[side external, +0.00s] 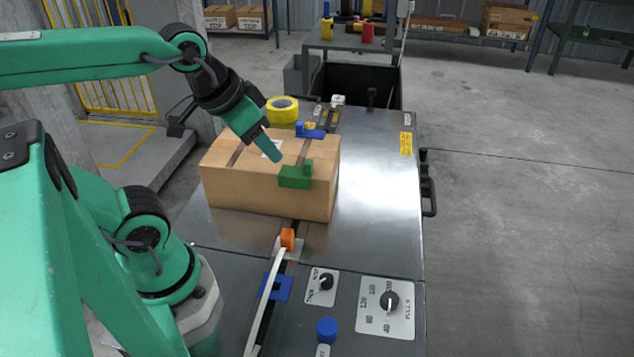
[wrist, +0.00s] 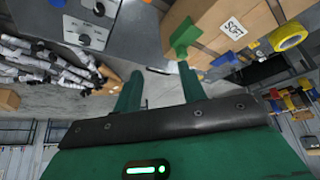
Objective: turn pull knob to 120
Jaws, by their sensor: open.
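The pull knob (side external: 389,301) is a black dial on a light plate (side external: 403,325) marked with numbers including 40, 80 and 120, at the front right of the steel bench in the side view. Its exact setting is too small to read. In the wrist view a black knob (wrist: 84,39) on a light plate shows at upper left, likely the same one. My gripper (side external: 276,157) is over the cardboard box, well behind and left of the knob. In the wrist view my gripper (wrist: 160,82) has its fingers apart with nothing between them.
The cardboard box (side external: 255,190), with green and blue clamps on it, stands on the bench behind the knobs. A smaller knob (side external: 326,282), a blue button (side external: 327,328) and an orange-tipped lever (side external: 287,240) are left of the pull knob.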

